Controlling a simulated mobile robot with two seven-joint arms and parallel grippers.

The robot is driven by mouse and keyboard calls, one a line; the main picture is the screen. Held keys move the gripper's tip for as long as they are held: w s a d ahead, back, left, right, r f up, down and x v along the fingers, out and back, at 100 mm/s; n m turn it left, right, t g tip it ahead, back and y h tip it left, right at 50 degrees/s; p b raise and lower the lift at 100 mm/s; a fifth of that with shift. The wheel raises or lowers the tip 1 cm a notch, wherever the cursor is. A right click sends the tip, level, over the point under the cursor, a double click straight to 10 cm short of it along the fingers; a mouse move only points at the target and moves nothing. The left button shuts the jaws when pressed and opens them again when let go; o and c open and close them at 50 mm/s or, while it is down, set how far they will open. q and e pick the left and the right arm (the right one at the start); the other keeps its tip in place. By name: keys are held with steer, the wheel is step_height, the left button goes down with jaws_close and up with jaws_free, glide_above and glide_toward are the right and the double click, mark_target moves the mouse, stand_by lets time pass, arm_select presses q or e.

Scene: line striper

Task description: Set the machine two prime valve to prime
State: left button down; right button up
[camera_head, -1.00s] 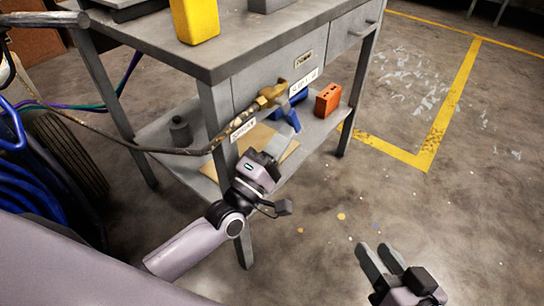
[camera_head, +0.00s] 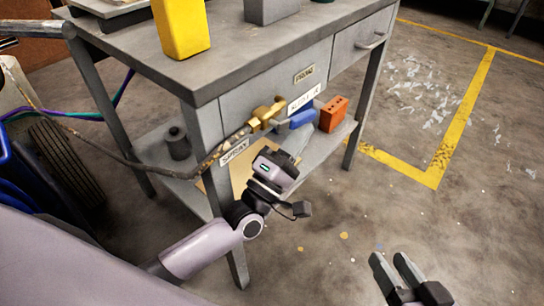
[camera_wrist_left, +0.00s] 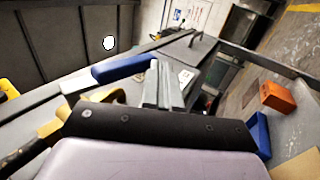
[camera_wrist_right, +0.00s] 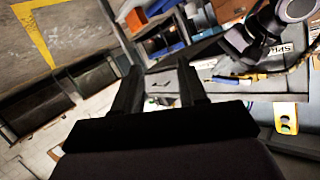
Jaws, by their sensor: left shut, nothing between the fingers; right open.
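The prime valve has a brass body (camera_head: 262,115) on the front of the grey cabinet. Its lever has a blue grip (camera_head: 302,118) and points roughly sideways to the right. A PRIME label (camera_head: 304,74) is above it, and a SPRAY label (camera_head: 235,150) is at lower left. My left gripper (camera_head: 288,158) is shut and empty, just below the lever. In the left wrist view the blue grip (camera_wrist_left: 125,68) is beside the shut fingers (camera_wrist_left: 166,85); I cannot tell whether they touch. My right gripper (camera_head: 392,268) is open and empty, low over the floor, away from the cabinet.
A yellow container (camera_head: 181,28) stands on the tabletop. A hose (camera_head: 120,158) runs left from the valve. The floor to the right is open.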

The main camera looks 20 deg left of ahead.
arm_select(q)
steer(key=shift+w+d+r+p, duration=0.2)
steer(key=shift+w+r+p, duration=0.2)
steer(key=shift+r, duration=0.35)
arm_select(e)
steer(key=shift+w+a+g, duration=0.2)
steer(key=shift+a+g, duration=0.05)
steer(key=shift+g, duration=0.05)
steer(key=shift+f, duration=0.1)
arm_select(q)
steer(key=shift+w, duration=0.1)
arm_select(e)
steer(key=shift+w+a+r, duration=0.1)
steer(key=shift+w+r, duration=0.1)
arm_select(q)
steer(key=v, duration=0.7)
steer(key=shift+p, duration=0.45)
arm_select(e)
steer(key=shift+s+f, duration=0.1)
steer(key=shift+s, duration=0.05)
